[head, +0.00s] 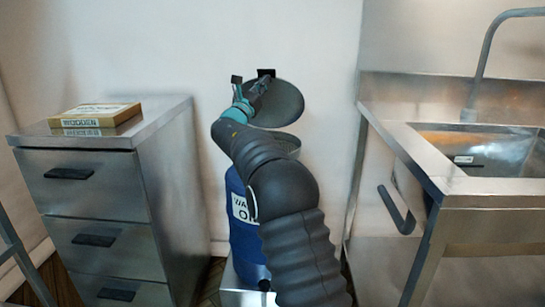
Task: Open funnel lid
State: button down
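A blue drum (240,225) with a partly hidden white label stands between the cabinet and the sink. The grey funnel (290,143) sits on top of it, mostly hidden behind my arm. The funnel lid (287,103), a dark round disc, is tilted up steeply, with a gap visible between its lower edge and the funnel rim. My gripper (256,86) is at the upper left of the lid and overlaps its edge in the picture. I cannot tell whether it touches the lid, or how far its fingers are apart.
A steel drawer cabinet (165,150) stands at the left with a yellow box (95,115) on top. A steel sink unit (420,160) with a tall faucet (485,55) stands at the right. The wall (200,45) is close behind the drum.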

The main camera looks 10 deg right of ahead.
jog(key=shift+w+r, duration=0.15)
jog(key=shift+r, duration=0.05)
jog(key=shift+w+d+r, duration=0.25)
jog(key=shift+w+r, duration=0.15)
jog(key=shift+w, duration=0.3)
jog(key=shift+w+d+r, duration=0.2)
jog(key=shift+w+r, duration=0.25)
jog(key=shift+w, duration=0.25)
jog(key=shift+w+d+r, duration=0.25)
jog(key=shift+w+r, duration=0.15)
jog(key=shift+w, duration=0.3)
